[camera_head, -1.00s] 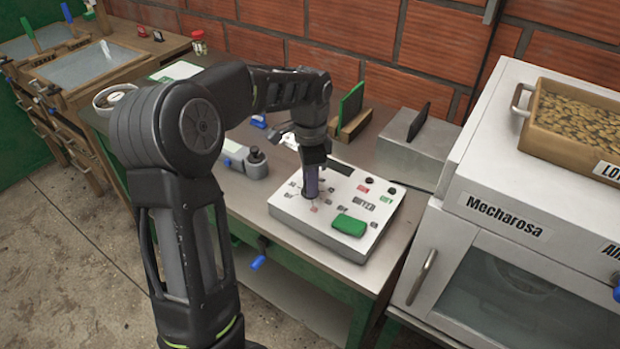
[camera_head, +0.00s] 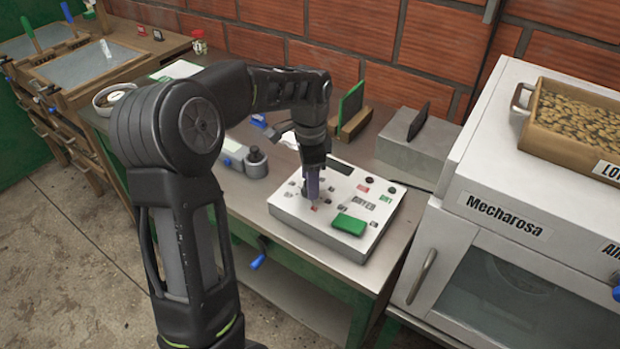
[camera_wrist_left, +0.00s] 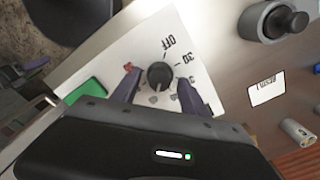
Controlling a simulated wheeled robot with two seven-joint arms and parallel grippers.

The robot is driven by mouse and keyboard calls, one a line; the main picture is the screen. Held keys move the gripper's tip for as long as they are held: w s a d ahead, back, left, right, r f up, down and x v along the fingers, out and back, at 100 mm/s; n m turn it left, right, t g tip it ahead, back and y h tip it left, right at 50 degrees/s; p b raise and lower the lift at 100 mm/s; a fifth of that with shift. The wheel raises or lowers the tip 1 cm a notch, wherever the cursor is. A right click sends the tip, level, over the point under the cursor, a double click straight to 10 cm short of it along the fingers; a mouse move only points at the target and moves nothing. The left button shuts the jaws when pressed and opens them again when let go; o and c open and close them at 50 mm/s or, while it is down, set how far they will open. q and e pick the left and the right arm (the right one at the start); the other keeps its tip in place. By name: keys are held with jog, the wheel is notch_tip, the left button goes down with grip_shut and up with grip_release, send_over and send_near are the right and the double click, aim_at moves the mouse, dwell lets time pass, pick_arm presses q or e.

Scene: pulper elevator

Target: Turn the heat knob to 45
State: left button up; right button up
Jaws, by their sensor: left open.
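The heat knob (camera_wrist_left: 160,75) is a round black dial on a white control panel (camera_wrist_left: 197,50). OFF and 30 are printed around it; other marks are partly hidden. In the left wrist view my left gripper (camera_wrist_left: 153,90) is open, with one purple finger on each side of the knob; I cannot tell whether they touch it. In the head view the panel (camera_head: 290,212) lies on the table, and my left gripper (camera_head: 312,195) points down over its left part, hiding the knob. My right gripper is not in view.
A green block (camera_head: 349,224) sits on the panel's front right. A grey device with a black knob (camera_head: 255,162) stands left of the panel. The white Mecharosa machine (camera_head: 480,190) stands to the right, with a tray (camera_head: 560,150) of beans on top.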

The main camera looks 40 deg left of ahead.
pick_arm(q)
notch_tip(320, 180, up, 8)
jog(key=shift+f, duration=0.1)
dwell(0.4)
dwell(0.4)
